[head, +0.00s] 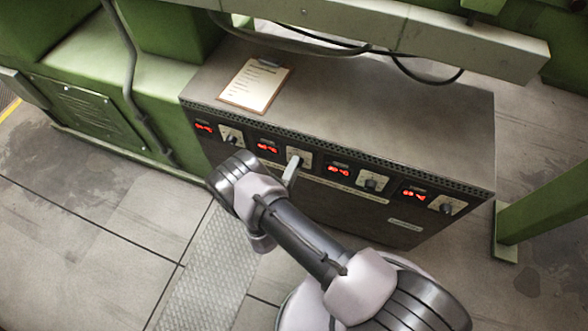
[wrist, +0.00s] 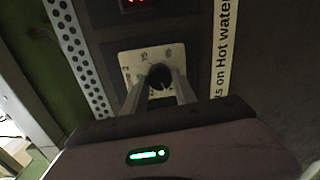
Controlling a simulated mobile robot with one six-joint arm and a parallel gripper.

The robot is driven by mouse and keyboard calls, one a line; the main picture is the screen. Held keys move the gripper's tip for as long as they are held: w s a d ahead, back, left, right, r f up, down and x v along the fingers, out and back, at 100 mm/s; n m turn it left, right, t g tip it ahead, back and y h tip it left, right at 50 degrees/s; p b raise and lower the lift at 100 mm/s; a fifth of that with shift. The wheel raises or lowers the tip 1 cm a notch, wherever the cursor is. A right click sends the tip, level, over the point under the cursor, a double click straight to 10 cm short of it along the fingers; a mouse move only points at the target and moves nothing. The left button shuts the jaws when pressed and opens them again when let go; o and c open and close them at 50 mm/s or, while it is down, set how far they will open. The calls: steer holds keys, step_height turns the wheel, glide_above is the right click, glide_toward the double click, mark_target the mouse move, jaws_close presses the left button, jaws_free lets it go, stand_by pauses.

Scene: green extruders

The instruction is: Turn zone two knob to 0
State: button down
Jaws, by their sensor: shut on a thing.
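A dark control cabinet (head: 380,110) carries a row of red displays, each with a knob on a pale dial plate to its right. The second knob from the left has its dial plate (head: 304,157) partly covered by my gripper (head: 292,171). In the wrist view the round black knob (wrist: 160,75) sits in the middle of its pale plate (wrist: 172,53). My gripper (wrist: 159,90) is shut on this knob, one finger on each side. The knob's pointer and most dial marks are too small or hidden to read.
Other knobs sit at the left (head: 231,139) and right (head: 371,183) of the held one. A clipboard (head: 255,85) lies on the cabinet top. A green post (head: 540,205) stands at the right. The floor in front is clear.

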steer(key=shift+n+b, duration=0.45)
steer(key=shift+n, duration=0.75)
steer(key=c, duration=1)
jaws_free()
steer(key=shift+s, duration=0.1)
steer(key=f+p+v, duration=0.1)
steer(key=p+v, duration=0.3)
steer(key=v, duration=1.3)
steer(key=shift+a+r, duration=0.15)
steer(key=shift+r, duration=0.25)
